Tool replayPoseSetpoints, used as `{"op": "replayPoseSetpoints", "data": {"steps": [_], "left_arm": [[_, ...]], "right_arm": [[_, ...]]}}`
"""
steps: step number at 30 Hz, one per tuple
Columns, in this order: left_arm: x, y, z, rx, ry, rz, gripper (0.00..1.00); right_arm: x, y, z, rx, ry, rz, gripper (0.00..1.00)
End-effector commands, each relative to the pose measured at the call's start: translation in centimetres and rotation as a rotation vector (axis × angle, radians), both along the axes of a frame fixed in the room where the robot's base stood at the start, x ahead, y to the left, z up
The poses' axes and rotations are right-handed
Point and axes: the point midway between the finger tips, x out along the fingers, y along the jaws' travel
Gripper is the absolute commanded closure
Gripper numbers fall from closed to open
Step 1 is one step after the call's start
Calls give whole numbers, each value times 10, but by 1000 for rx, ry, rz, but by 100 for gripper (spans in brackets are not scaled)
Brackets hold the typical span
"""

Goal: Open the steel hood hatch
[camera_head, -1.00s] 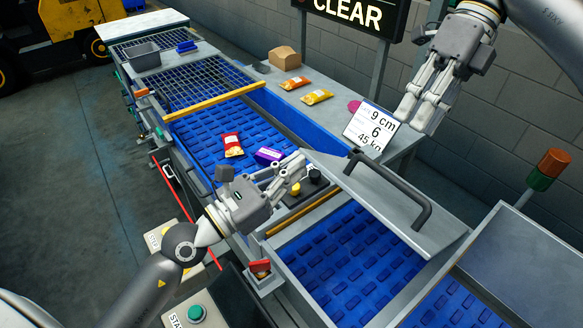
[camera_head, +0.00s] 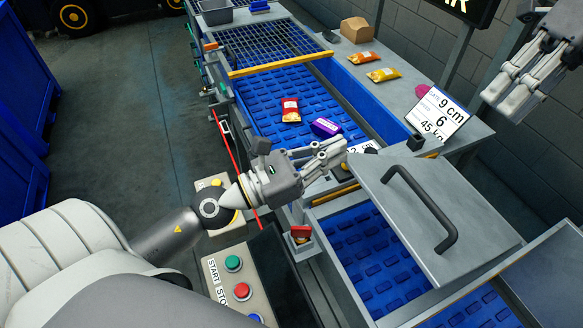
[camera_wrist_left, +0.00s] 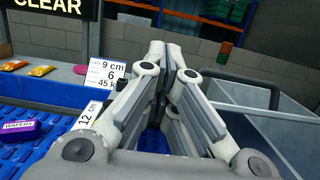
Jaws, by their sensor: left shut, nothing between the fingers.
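The steel hood hatch (camera_head: 468,207) is a grey plate with a black bar handle (camera_head: 428,208). It sits tilted, with blue belt (camera_head: 370,255) showing below its left edge. In the left wrist view the grey hatch (camera_wrist_left: 262,105) shows on the right, behind the fingers. My left gripper (camera_head: 338,152) is shut and empty, its fingertips close to the hatch's upper left corner; I cannot tell whether they touch. Its closed fingers fill the middle of the left wrist view (camera_wrist_left: 166,52). My right gripper (camera_head: 500,98) is up at the right, apart from the hatch; its finger gap is unclear.
A red packet (camera_head: 290,110) and a purple packet (camera_head: 325,127) lie on the blue belt behind. A white sign (camera_head: 437,113) stands behind the hatch. A button panel (camera_head: 238,280) is at the front left. The side table holds a box (camera_head: 355,29) and snack packets.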

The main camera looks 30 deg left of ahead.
Motion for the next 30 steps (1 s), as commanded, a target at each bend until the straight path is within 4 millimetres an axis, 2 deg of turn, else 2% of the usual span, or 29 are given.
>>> {"op": "replayPoseSetpoints", "data": {"steps": [5, 18, 24, 30], "left_arm": [[-9, 8, -3, -5, 8, 7, 100], [-53, 37, -12, -3, 5, 6, 100], [-63, 44, -14, -1, 2, 4, 100], [-65, 45, -14, 0, 1, 4, 100]], "right_arm": [[0, 0, 0, 0, 0, 0, 67], [0, 0, 0, 0, 0, 0, 67], [0, 0, 0, 0, 0, 0, 67], [0, 0, 0, 0, 0, 0, 67]]}}
